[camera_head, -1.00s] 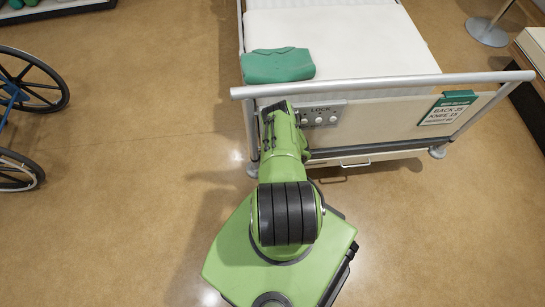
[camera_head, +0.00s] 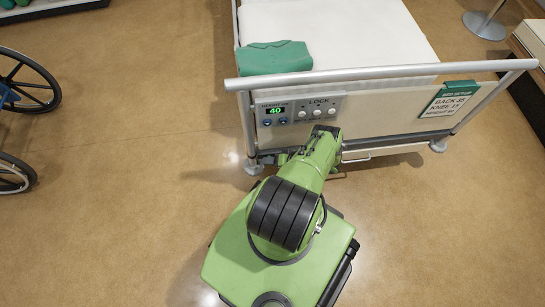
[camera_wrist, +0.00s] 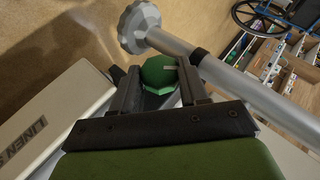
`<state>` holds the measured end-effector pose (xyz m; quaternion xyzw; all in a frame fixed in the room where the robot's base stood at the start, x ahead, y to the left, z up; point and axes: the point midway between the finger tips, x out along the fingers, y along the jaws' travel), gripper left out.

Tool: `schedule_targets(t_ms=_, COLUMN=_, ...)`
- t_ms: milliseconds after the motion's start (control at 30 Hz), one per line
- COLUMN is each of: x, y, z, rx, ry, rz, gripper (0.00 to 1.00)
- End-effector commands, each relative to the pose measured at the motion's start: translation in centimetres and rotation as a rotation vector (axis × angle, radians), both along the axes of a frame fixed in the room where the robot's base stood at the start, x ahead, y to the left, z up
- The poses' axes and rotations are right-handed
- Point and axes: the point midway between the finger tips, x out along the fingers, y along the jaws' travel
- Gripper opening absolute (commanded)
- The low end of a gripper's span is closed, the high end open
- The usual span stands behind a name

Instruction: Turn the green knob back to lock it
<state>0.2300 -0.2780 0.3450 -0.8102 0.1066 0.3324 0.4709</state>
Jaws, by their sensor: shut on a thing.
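The green knob (camera_wrist: 157,75) shows between my fingers in the wrist view, with a short pale mark on its face. My gripper (camera_wrist: 157,88) is shut on it, a dark finger against each side. In the head view my arm reaches to the bed's foot end, below the control panel (camera_head: 258,112). There the knob is hidden and the fingertips cannot be made out clearly. The panel has a green display reading 40, blue buttons, and white round parts under the word LOCK.
The bed's foot rail (camera_head: 390,76) runs above my arm. A green folded cloth (camera_head: 275,57) lies on the mattress. A green-and-white card (camera_head: 450,98) hangs at the right. A wheelchair (camera_head: 22,85) stands at the left, with open floor between. A grey bed leg (camera_wrist: 215,68) passes close beside the gripper.

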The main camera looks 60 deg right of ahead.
Motion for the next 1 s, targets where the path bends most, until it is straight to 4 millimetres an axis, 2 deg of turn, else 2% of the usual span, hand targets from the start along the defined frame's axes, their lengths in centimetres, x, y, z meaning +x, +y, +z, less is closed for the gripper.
schedule_targets(t_ms=300, x=0.1, y=0.1, z=0.0, rx=0.002, ry=-0.001, rz=-0.001, gripper=0.13)
schedule_targets(t_ms=333, x=0.1, y=0.1, z=0.0, rx=0.002, ry=-0.001, rz=-0.001, gripper=0.47)
schedule_targets(t_ms=467, x=0.1, y=0.1, z=0.0, rx=0.002, ry=-0.001, rz=-0.001, gripper=0.67)
schedule_targets(t_ms=800, x=-0.3, y=0.0, z=0.3, rx=0.002, ry=0.0, rz=-0.002, gripper=0.69)
schedule_targets(t_ms=867, x=-1.0, y=-0.2, z=0.9, rx=0.002, ry=0.002, rz=-0.003, gripper=0.69)
schedule_targets(t_ms=1000, x=-3.7, y=-0.8, z=3.5, rx=0.001, ry=0.002, rz=-0.006, gripper=0.69)
